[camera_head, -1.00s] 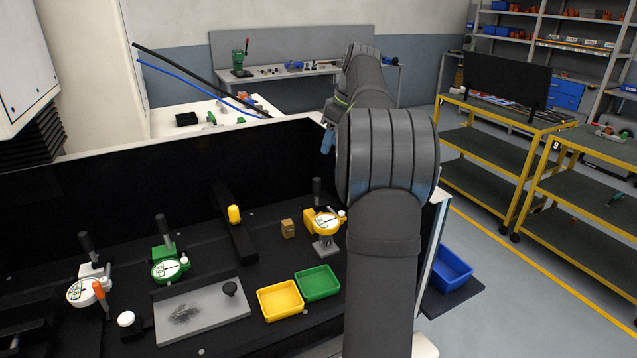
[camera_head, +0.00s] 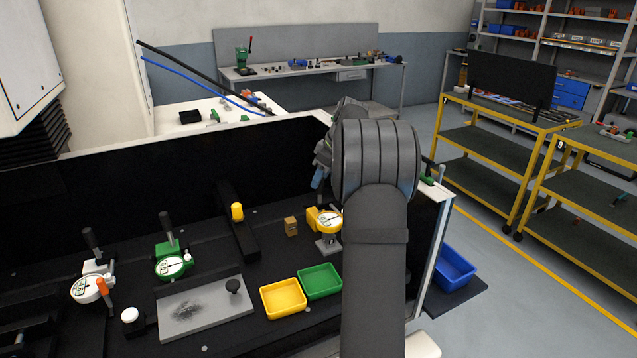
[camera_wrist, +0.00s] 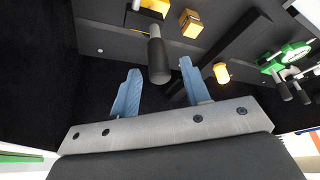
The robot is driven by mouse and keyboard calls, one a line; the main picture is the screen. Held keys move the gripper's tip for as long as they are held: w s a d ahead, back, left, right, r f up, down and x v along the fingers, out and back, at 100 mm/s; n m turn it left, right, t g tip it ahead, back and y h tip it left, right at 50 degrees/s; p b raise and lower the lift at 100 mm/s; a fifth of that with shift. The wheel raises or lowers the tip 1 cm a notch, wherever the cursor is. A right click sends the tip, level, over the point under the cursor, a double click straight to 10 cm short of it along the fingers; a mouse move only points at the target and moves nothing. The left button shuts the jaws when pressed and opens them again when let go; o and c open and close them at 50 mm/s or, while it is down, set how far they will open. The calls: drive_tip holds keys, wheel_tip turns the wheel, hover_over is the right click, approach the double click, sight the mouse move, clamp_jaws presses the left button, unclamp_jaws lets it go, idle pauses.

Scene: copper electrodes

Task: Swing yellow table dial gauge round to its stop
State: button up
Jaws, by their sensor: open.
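The yellow dial gauge (camera_head: 325,221) stands on its small grey stand at the right of the black table, with a white dial face. Its right side is partly hidden by my arm in the head view. In the wrist view part of its yellow body (camera_wrist: 155,7) shows at the top edge, with a black handle (camera_wrist: 158,58) pointing toward my gripper. My gripper (camera_wrist: 160,82) is open and empty, its two blue fingers on either side of the black handle's end in the picture. I cannot tell whether the handle lies between them in depth.
A brass block (camera_head: 291,227) sits left of the gauge, and a yellow-topped post (camera_head: 237,212) further left. A green gauge (camera_head: 170,266) and a white gauge (camera_head: 88,288) stand at left. Yellow (camera_head: 283,299) and green (camera_head: 320,281) trays lie in front. A black wall runs behind.

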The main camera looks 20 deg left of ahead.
drive_tip(key=shift+x, duration=1.35)
clamp_jaws()
